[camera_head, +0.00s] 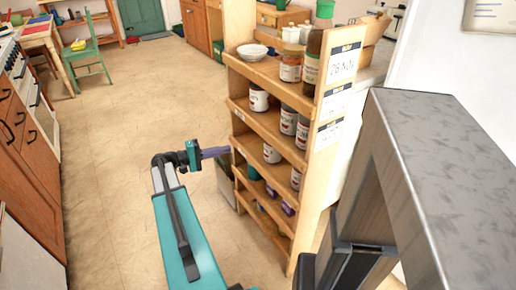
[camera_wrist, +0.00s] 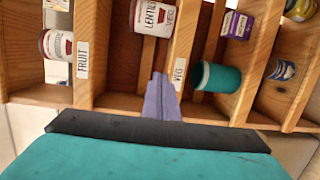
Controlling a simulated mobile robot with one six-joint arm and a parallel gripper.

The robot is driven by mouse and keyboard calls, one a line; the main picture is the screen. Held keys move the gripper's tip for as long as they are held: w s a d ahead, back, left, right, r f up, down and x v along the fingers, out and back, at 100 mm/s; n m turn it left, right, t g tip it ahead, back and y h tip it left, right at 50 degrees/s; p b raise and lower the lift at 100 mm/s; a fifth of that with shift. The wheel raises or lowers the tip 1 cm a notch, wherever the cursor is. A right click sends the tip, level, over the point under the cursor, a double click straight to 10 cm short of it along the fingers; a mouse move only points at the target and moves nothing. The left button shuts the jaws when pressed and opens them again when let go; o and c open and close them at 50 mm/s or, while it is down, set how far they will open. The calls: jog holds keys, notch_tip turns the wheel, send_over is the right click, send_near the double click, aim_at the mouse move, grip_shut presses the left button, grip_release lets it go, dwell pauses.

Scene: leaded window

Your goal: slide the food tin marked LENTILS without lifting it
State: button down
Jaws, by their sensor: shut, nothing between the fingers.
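The tin marked LENTILS (camera_wrist: 150,22), white with a red label, sits in the middle compartment of the wooden shelf rack, partly cut off by the top of the wrist view. In the head view a white tin on a middle shelf (camera_head: 271,153) is probably the same one, but its lettering is too small to read. My gripper (camera_wrist: 158,78) is shut and empty, its purple fingers pointing at the rack's open front just short of the tin with a visible gap. In the head view the gripper (camera_head: 226,150) is at the rack's left front edge.
Wooden boards divide the rack (camera_head: 262,119); labels read FRUIT (camera_wrist: 83,60) and VEG (camera_wrist: 178,73). Another red-and-white tin (camera_wrist: 56,44), a teal container (camera_wrist: 216,77) and a purple package (camera_wrist: 237,25) stand in neighbouring compartments. Open floor (camera_head: 125,120) lies left of the rack.

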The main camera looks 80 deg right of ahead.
jog(key=shift+s+d+r+m+g, duration=0.25)
jog(key=shift+s+d+r, duration=0.2)
jog(key=shift+s+r, duration=0.15)
jog(key=shift+s+d+r+m+g, duration=0.15)
jog(key=shift+s+d+r+g, duration=0.1)
jog(key=shift+s+d+r, duration=0.3)
jog(key=shift+s, duration=0.1)
jog(key=x, duration=0.6)
jog(key=a+b+x, duration=0.1)
jog(key=x, duration=0.3)
jog(key=shift+s, duration=0.3)
jog(key=shift+s+a, duration=1)
jog(key=shift+a, duration=0.15)
jog(key=shift+s+a+b, duration=1.15)
jog(key=shift+s+a, duration=1.9)
jog(key=shift+a, duration=0.2)
